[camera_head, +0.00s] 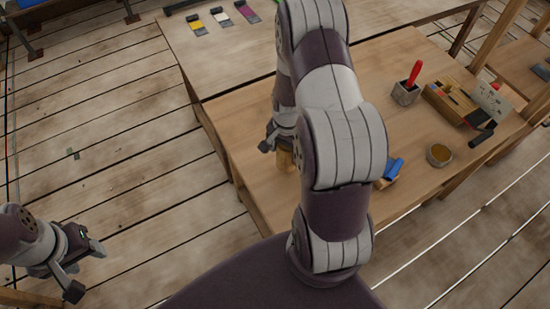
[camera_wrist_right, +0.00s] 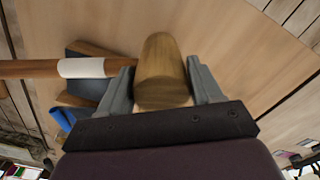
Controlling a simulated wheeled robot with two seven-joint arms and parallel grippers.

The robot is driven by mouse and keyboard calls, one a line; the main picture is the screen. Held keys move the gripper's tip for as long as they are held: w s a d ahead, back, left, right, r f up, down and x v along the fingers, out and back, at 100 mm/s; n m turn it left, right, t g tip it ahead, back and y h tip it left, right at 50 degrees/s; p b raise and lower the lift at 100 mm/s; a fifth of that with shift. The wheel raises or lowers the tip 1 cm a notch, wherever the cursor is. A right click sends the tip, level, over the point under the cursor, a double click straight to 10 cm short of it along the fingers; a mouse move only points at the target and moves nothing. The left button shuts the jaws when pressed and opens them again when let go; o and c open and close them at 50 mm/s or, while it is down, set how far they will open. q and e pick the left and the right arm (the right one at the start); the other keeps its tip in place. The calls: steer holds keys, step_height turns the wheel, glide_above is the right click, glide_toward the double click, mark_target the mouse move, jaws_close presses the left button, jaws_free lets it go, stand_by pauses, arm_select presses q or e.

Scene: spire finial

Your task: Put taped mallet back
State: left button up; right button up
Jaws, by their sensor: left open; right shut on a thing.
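The taped mallet has a wooden barrel-shaped head (camera_wrist_right: 162,72) and a brown handle with a band of white tape (camera_wrist_right: 82,68), both in the right wrist view. My right gripper (camera_wrist_right: 163,92) is shut on the head, one finger on each side. The handle runs to the left from behind one finger. In the head view, a bit of the mallet (camera_head: 285,160) shows below my right gripper (camera_head: 276,142), over the table's left part; my arm hides the rest. I cannot tell whether it touches the tabletop. My left gripper (camera_head: 84,270) is open and empty above the floor.
On the wooden table (camera_head: 255,185), a blue object (camera_head: 393,169) lies near the front. A grey pot (camera_head: 405,94), a wooden box (camera_head: 450,102), a speckled board (camera_head: 491,101) and a bowl (camera_head: 439,155) stand to the right. Colour swatches (camera_head: 221,16) lie at the back.

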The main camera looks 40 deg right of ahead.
step_height(320, 180, down, 6)
steer(key=w+a+p, duration=0.1)
steer(key=a, duration=0.1)
steer(key=shift+w+a+p, duration=0.2)
steer(key=shift+p, duration=0.15)
steer(key=shift+f, duration=0.1)
steer(key=o, duration=1.4)
steer(key=shift+s+a, duration=0.1)
